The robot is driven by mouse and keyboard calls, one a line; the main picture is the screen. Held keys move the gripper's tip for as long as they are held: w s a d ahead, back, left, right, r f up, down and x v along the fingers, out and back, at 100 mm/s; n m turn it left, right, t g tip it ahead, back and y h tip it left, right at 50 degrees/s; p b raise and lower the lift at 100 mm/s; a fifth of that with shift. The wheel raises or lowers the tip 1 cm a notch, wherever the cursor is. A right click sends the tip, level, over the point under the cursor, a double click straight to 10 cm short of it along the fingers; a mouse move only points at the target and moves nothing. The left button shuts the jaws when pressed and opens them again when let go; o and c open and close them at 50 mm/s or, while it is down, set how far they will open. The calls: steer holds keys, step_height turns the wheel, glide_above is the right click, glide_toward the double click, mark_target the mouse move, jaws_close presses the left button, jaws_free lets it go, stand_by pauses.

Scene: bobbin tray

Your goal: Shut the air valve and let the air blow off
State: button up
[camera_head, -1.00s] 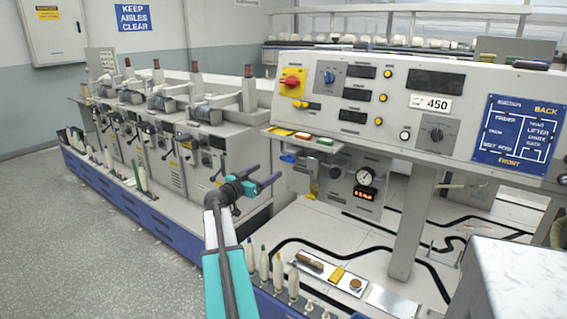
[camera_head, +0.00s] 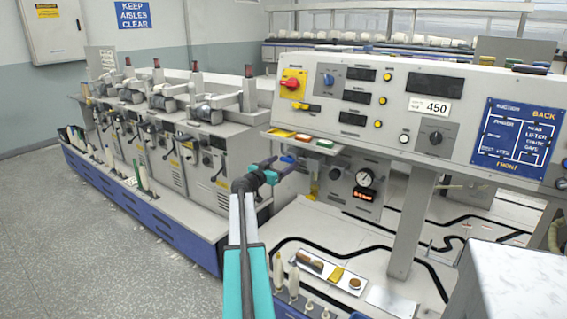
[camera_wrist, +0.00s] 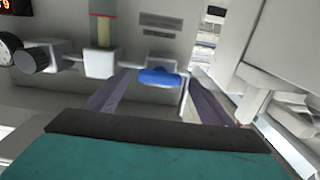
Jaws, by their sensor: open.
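The air valve's blue handle (camera_wrist: 160,77) shows in the wrist view, lying lengthwise, roughly in line with the air pipe (camera_wrist: 128,66). In the head view the handle (camera_head: 287,159) is a small blue patch under the console, partly hidden by my gripper (camera_head: 284,167). My gripper is open. In the wrist view its two fingers reach up on either side of the handle, with gaps left and right, and no contact is visible. The pressure gauge (camera_head: 365,178) sits right of the valve with a lit red display (camera_head: 366,194) below it; its reading is too small to tell.
In the wrist view a white block (camera_wrist: 100,62), a yellowish bowl (camera_wrist: 103,30) and a dark knob (camera_wrist: 32,61) stand left of the handle. The console (camera_head: 400,110) overhangs the valve. A support leg (camera_head: 412,225) stands to the right. Bobbins and a tray (camera_head: 328,272) lie below.

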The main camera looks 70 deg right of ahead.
steer(key=shift+s+d, duration=0.1)
steer(key=shift+d, duration=0.4)
steer(key=c, duration=1)
steer(key=shift+s, duration=0.1)
steer(key=shift+c, duration=0.2)
